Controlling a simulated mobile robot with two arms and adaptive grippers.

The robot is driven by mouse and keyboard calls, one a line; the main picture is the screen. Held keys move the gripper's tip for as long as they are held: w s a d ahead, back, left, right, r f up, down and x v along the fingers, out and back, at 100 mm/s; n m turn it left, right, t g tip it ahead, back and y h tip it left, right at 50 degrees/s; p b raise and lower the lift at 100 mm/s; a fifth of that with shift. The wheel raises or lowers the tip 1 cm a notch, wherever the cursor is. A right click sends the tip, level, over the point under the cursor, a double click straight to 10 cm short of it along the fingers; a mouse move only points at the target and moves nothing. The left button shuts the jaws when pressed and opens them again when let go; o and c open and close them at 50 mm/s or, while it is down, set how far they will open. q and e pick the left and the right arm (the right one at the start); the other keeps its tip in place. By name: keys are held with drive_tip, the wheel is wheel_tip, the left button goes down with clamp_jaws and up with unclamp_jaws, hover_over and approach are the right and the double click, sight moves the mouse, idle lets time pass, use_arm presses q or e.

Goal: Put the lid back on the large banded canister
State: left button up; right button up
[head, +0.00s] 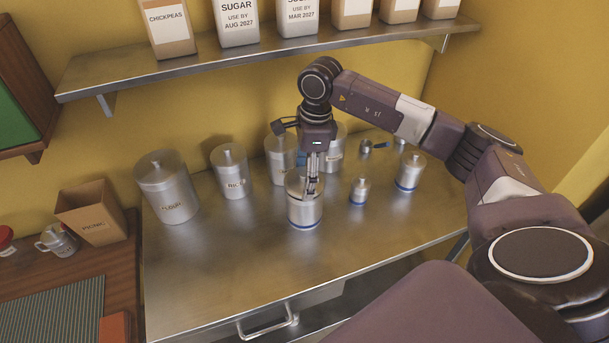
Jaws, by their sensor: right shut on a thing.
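The large banded canister (305,214) is a steel cylinder with a blue band at its base, standing upright near the middle of the steel counter. My right gripper (312,190) points straight down over its top and is shut on the lid (296,185). The fingers partly hide the lid and its knob. The lid is at the canister's mouth, but I cannot tell whether it is seated or just above the rim. My left gripper is not in view.
Two smaller blue-banded canisters, one short (360,192) and one taller (408,174), stand to the right. A flour canister (168,190), a rice canister (231,172) and others stand behind and left. A shelf (200,66) hangs above. The counter's front (240,270) is clear.

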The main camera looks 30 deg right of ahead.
idle(0.3)
drive_tip(key=o, duration=1.2)
drive_tip(key=shift+o, duration=1.2)
drive_tip(key=shift+r+p, duration=2.05)
drive_tip(key=shift+r, duration=1.45)
